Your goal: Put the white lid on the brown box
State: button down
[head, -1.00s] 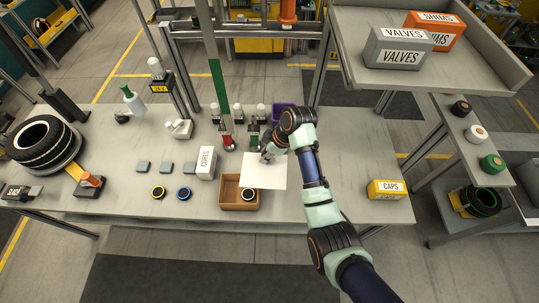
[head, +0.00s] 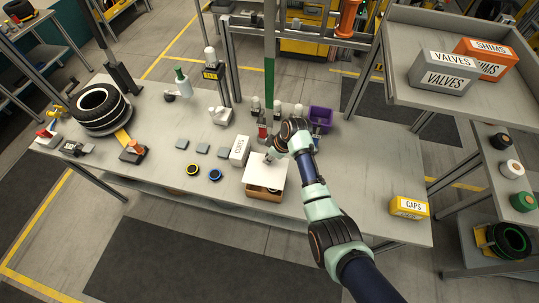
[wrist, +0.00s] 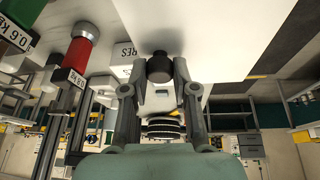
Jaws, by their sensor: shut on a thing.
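The white lid (head: 265,174) is a flat square plate. It covers most of the brown box (head: 264,196) in the head view; the box's front wall and a strip of its opening at the front right show below the lid's edge. I cannot tell whether lid and box touch. My gripper (head: 269,157) is above the lid's far part, shut on its knob. In the wrist view the lid (wrist: 215,30) fills the top, and its dark knob (wrist: 160,68) is between the fingertips of my gripper (wrist: 160,80). The box is hidden there.
A white CORES box (head: 240,151) stands close to the left of the lid. A red weight (head: 263,132) and a purple bin (head: 320,117) are behind. The table right of my arm is clear up to the yellow CAPS box (head: 407,207).

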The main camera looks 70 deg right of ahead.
aim_at(272, 163)
jog(key=shift+f+b, duration=2.55)
jog(key=shift+f, duration=0.85)
jog(key=c, duration=0.8)
grip_release()
jog(key=shift+r, duration=0.1)
jog(key=v, duration=1.2)
